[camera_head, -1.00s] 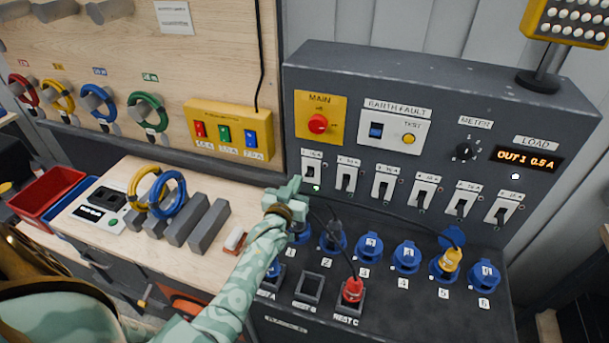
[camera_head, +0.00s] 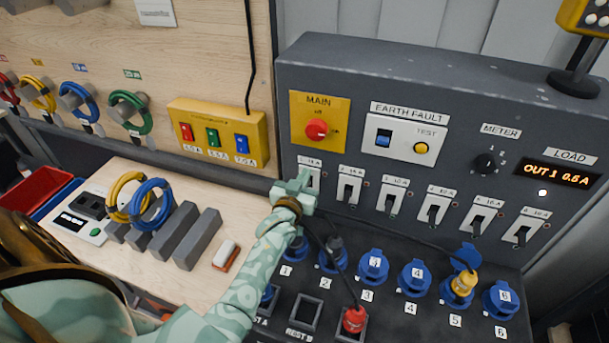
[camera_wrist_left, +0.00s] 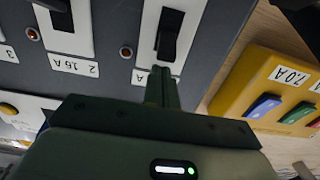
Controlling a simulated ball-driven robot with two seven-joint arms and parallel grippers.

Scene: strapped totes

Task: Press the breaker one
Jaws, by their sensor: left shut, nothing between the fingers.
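Breaker one (camera_head: 313,178) is the leftmost of the row of black rocker switches on white plates on the grey panel. My left gripper (camera_head: 302,186) is shut and empty at its lower left, hiding part of its plate. In the left wrist view, the breaker one rocker (camera_wrist_left: 170,28) sits just above the closed fingertips (camera_wrist_left: 162,82), which overlap the lower part of its plate. I cannot tell whether they touch. Breaker two (camera_head: 348,188) is to the right. My right gripper is not in view.
The red main switch (camera_head: 316,130), earth-fault block (camera_head: 408,133) and load display (camera_head: 556,174) are above and right. Blue sockets (camera_head: 374,264) line the ledge below, with a cable and red plug (camera_head: 354,319). A yellow block (camera_head: 220,134) is at left.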

